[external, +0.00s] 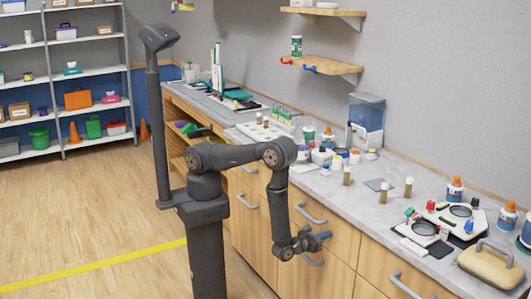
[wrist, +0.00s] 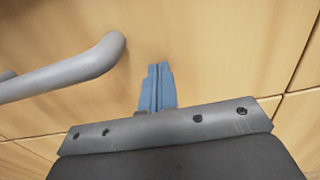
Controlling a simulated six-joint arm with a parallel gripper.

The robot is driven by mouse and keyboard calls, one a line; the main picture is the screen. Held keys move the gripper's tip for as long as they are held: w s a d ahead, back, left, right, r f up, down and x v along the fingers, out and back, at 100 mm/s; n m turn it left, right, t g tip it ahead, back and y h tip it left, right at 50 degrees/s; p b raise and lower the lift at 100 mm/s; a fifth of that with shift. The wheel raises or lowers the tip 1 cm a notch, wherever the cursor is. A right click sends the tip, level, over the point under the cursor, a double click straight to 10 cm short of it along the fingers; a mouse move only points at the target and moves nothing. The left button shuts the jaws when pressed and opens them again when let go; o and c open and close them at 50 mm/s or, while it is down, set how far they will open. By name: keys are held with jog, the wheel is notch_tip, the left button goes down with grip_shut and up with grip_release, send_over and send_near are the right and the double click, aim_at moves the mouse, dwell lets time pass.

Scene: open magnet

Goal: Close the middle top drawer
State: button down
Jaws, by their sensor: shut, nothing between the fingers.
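The wooden drawer fronts with grey bar handles run under the counter. A top-row drawer front (external: 325,224) with a handle (external: 311,215) is near the middle of the external view. It looks about flush with its neighbours, though I cannot tell if a small gap is left. My gripper (external: 328,236) is in front of this drawer's lower right part, its blue fingers together and empty. In the wrist view the blue fingers (wrist: 157,72) point at a plain wooden front (wrist: 215,50), with a grey handle (wrist: 70,75) to their left. Contact cannot be told.
Another handle (external: 407,286) sticks out at the lower right, and one (external: 313,261) lies below my gripper. The grey counter (external: 365,212) above carries bottles, vials and devices. The wooden floor (external: 80,215) at left is clear.

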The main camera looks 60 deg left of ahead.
jog(key=shift+w+d+r, duration=0.1)
jog(key=shift+w, duration=0.15)
jog(key=s, duration=1.4)
jog(key=shift+s, duration=0.25)
jog(key=shift+w, duration=0.1)
jog(key=w, duration=1.4)
